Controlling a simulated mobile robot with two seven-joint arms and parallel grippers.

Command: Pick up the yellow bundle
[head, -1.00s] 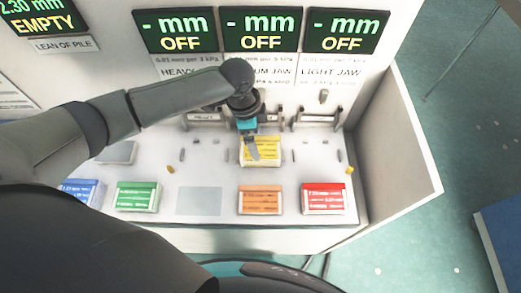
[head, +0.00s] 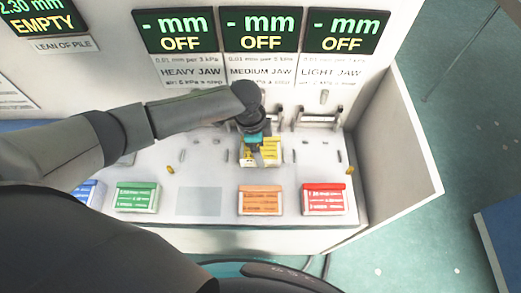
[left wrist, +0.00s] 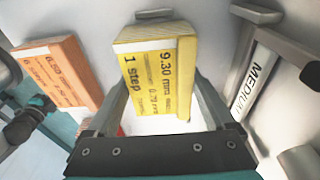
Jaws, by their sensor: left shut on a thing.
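The yellow bundle (head: 271,152) is at the middle of the white bench in the head view, partly hidden by my left gripper (head: 258,158). In the left wrist view the yellow bundle (left wrist: 158,75) carries a label reading 9.30 mm and 1 step. My left gripper (left wrist: 160,100) is shut on it, with one finger on each side. I cannot tell whether the bundle is clear of the bench. My right gripper does not show.
Green (head: 137,197), orange (head: 260,200) and red (head: 324,198) bundles lie along the front, with a blue one (head: 88,192) at left. A grey empty patch (head: 199,201) lies between green and orange. Metal jaws (head: 318,117) and OFF displays (head: 346,31) stand behind.

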